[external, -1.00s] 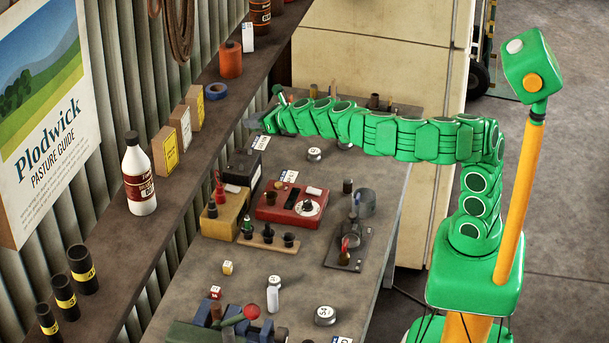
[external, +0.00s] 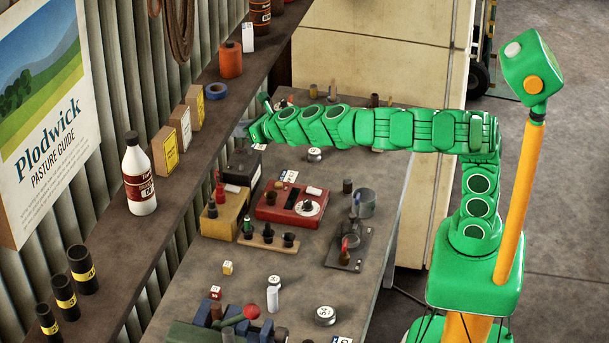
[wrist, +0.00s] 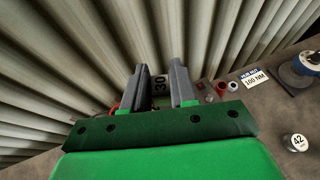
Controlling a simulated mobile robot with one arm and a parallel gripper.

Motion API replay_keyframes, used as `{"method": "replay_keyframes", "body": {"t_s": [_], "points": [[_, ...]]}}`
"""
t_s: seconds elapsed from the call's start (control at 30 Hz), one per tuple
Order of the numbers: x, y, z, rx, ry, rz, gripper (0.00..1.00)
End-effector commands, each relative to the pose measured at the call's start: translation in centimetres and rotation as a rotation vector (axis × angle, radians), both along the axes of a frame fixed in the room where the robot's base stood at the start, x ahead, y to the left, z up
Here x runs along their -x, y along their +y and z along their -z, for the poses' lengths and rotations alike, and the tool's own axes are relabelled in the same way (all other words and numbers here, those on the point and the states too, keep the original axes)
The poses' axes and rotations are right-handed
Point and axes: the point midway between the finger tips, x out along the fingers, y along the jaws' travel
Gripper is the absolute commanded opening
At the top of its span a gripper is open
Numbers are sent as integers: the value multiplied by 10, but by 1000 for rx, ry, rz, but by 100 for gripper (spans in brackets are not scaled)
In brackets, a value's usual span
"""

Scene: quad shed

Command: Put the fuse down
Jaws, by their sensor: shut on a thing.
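My gripper (wrist: 163,80) is in the wrist view with its two grey fingers set apart and shut on a small piece marked 30, which I take to be the fuse (wrist: 160,86). Only part of the fuse shows between the fingers; the rest is hidden. In the external view my gripper (external: 248,128) is at the far left end of the green arm, by the corrugated wall at the back of the bench (external: 190,262). The fuse cannot be made out there.
A black box (external: 241,165), a yellow block (external: 226,212) and a red meter box (external: 292,203) stand nearer on the bench. In the wrist view, a 100 NM label (wrist: 254,78), small red parts and a disc marked 42 (wrist: 296,142) lie to the right.

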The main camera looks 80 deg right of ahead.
Motion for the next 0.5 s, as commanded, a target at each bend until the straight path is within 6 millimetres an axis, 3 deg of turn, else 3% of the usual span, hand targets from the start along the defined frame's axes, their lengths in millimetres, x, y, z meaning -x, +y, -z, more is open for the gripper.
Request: {"method": "replay_keyframes", "body": {"t_s": [0.1,0.5], "points": [[0,32,1,2,1,-4,0],[12,112,1,11,4,12,0]]}}
